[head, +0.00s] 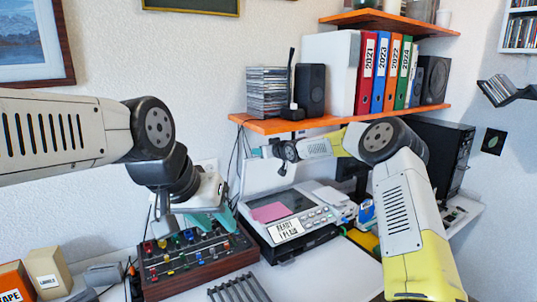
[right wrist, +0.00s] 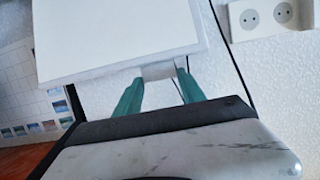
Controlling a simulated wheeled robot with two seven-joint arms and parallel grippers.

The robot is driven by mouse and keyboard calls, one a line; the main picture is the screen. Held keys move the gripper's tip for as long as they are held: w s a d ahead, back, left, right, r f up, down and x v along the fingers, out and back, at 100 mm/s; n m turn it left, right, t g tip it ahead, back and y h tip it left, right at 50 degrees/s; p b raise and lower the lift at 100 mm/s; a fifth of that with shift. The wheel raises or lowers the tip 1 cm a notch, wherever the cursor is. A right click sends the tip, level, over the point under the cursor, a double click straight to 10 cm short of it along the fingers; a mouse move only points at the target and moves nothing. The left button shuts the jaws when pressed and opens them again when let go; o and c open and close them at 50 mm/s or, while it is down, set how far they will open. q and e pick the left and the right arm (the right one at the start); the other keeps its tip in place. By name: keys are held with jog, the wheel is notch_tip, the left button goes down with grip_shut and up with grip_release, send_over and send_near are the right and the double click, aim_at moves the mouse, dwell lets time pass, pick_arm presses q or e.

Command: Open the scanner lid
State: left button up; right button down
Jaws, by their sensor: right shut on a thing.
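The console (head: 190,262) with coloured knobs is left of the scanner. A wire rack (head: 238,289) lies in front. An orange shelf (head: 350,119) with binders, discs and speakers hangs above. Dark cables run down the wall behind.

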jog(key=shift+w+r, duration=0.15)
jog(key=shift+r, duration=0.5)
jog(key=c, duration=0.8)
grip_release()
jog(key=shift+o, duration=0.6)
jog(key=shift+f, duration=0.3)
jog(key=v, duration=0.8)
